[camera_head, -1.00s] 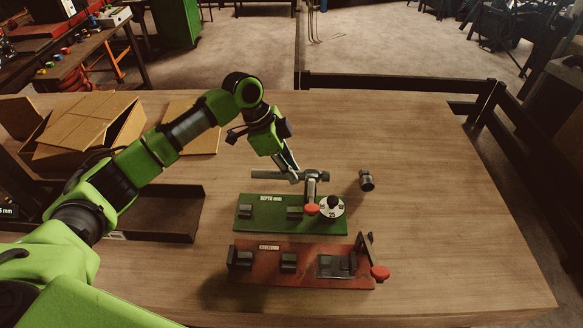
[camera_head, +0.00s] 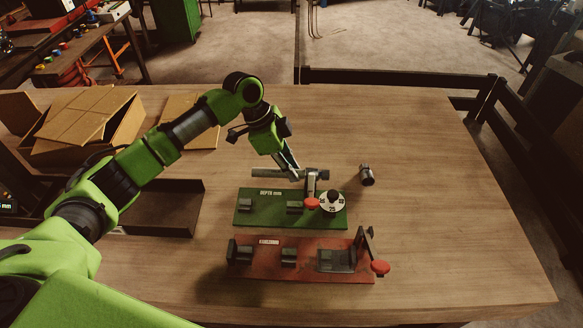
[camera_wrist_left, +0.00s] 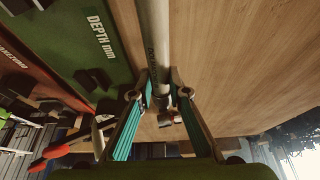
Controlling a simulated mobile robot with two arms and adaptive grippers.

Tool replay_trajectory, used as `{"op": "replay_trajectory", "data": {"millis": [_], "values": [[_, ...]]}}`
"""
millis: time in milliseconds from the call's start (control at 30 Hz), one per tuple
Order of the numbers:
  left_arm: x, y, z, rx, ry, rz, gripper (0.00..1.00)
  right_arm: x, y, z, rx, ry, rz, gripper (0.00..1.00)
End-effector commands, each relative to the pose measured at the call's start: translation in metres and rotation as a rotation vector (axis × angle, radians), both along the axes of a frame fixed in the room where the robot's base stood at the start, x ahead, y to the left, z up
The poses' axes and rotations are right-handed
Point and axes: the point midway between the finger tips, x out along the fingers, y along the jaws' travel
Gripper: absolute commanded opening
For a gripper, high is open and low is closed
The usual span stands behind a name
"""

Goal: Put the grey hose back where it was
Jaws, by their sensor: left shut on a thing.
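The grey hose (camera_head: 264,174) is a straight dark grey tube, lying crosswise behind the green fixture in the head view. A wider metal fitting shows at its right end. My left gripper (camera_head: 294,175) is shut on the hose near that right end. In the left wrist view the fingertips of my left gripper (camera_wrist_left: 161,96) close around the hose (camera_wrist_left: 153,35) from both sides. Whether the hose touches the table or hangs just above it, I cannot tell. My right gripper is not in view.
The green depth fixture (camera_head: 265,218) with a white dial (camera_head: 333,201) stands just in front. A red fixture (camera_head: 310,276) is nearer. A dark fitting (camera_head: 367,175) stands to the right. A black tray (camera_head: 193,211) and cardboard box (camera_head: 120,130) are left. The table's right side is clear.

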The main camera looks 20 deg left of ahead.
Motion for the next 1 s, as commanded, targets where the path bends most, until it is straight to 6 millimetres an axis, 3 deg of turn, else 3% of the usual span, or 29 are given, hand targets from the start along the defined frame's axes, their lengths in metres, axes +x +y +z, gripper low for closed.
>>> {"op": "replay_trajectory", "data": {"millis": [433, 467, 500, 767, 900, 1000], "values": [[0.0003, -0.0005, -0.0057, -0.002, -0.001, 0.0, 0.0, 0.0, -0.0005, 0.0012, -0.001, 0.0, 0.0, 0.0], [0.0004, -0.0005, -0.0055, -0.002, -0.001, 0.0, 0.24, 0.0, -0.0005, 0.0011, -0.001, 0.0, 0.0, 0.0], [0.0004, -0.0004, -0.0055, -0.002, -0.001, 0.0, 0.34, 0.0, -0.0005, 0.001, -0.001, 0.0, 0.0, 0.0], [0.0001, -0.0002, -0.0059, -0.001, 0.0, 0.0, 0.36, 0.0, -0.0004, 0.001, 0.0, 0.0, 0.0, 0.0], [-0.0004, -0.0001, -0.0064, 0.0, 0.001, 0.0, 0.58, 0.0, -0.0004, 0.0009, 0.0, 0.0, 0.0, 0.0], [-0.0007, -0.0002, -0.0064, 0.0, 0.002, -0.001, 0.64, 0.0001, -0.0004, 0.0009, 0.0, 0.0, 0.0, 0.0]]}}
